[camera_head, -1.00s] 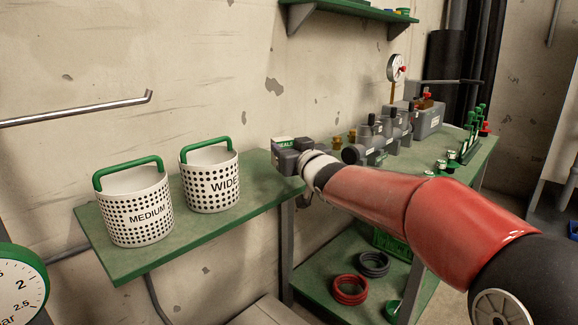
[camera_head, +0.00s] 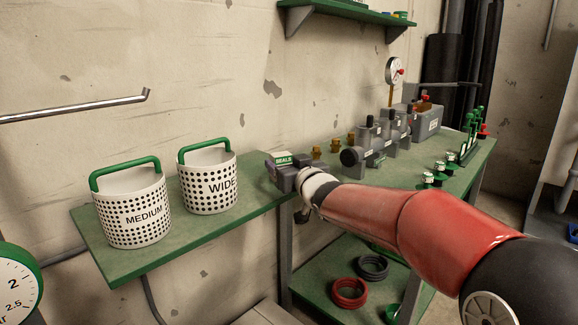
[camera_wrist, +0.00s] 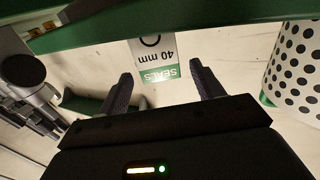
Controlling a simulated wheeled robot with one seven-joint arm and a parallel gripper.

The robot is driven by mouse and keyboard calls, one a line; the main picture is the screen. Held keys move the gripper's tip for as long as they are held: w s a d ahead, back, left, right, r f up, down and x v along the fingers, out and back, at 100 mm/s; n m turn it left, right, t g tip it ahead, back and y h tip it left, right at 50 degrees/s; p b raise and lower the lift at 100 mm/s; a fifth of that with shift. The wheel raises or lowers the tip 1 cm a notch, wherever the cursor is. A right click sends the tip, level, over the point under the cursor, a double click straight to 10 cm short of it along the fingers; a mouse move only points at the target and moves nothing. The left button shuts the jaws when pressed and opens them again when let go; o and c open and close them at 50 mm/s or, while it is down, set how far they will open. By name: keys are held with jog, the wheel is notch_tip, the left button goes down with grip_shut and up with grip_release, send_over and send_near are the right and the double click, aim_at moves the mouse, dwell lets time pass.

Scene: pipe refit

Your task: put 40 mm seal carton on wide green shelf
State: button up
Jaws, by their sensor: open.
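The seal carton is a small white box with a green "SEALS" band (camera_head: 283,160). In the wrist view its "40 mm" label (camera_wrist: 155,55) shows upside down. It is at the right end of the green shelf (camera_head: 135,262) that bears two baskets, where the shelf meets the bench. It seems to stand on that shelf, but its base is hidden in the head view. My gripper (camera_wrist: 160,80) is open, with one dark finger to each side of the carton's label and a gap beside each. In the head view my gripper (camera_head: 284,174) partly hides the carton.
White perforated baskets marked WIDE (camera_head: 209,184) and MEDIUM (camera_head: 133,212) stand left of the carton. Brass fittings (camera_head: 334,146) and grey valves (camera_head: 378,147) stand on the bench to the right. Another green shelf (camera_head: 345,12) is high on the wall. Rings (camera_head: 349,292) lie below.

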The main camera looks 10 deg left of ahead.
jog(key=v, duration=1.2)
jog(key=s+d+f+m+g+h, duration=0.1)
jog(key=s+d+f+m+h, duration=0.3)
jog(key=d, duration=0.4)
jog(key=s+d+f+m+h, duration=0.1)
jog(key=s+d+h, duration=0.35)
jog(key=d, duration=0.45)
jog(key=s+d+f+g, duration=0.2)
jog(key=s+f, duration=0.1)
jog(key=s, duration=0.3)
jog(key=s+d+f+m+g+h, duration=0.1)
jog(key=s+d+f+g, duration=0.2)
jog(key=s, duration=0.4)
jog(key=s+d+f+m+g+h, duration=0.1)
jog(key=s+d+f+g, duration=0.1)
jog(key=s+f, duration=0.3)
jog(key=shift+s+d+f+g, duration=0.2)
jog(key=shift+s+g, duration=0.2)
jog(key=shift+s, duration=0.45)
